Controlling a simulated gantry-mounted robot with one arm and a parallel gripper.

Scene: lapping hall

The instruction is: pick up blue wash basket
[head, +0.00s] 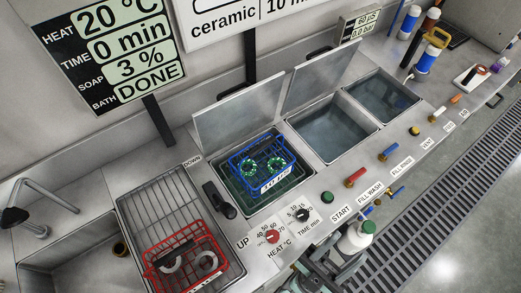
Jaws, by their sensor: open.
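The blue wash basket (281,152) sits in the first bath, the tank with dark green liquid (233,176). It is a wire basket with a white label on its front side, and ring-shaped parts that look green lie in it. How deep it stands is hard to tell. My gripper (318,272) shows in part at the bottom edge, in front of the bench, below a white arm part with a green cap. It is open and empty, well apart from the basket, and its lower part is cut off.
A red wire basket (186,262) with grey rings stands on the rack (143,212) at left. Raised lids (240,112) stand behind the baths. Two more tanks (335,133) lie to the right. Knobs and valves (355,177) line the front. The panel (120,45) reads DONE.

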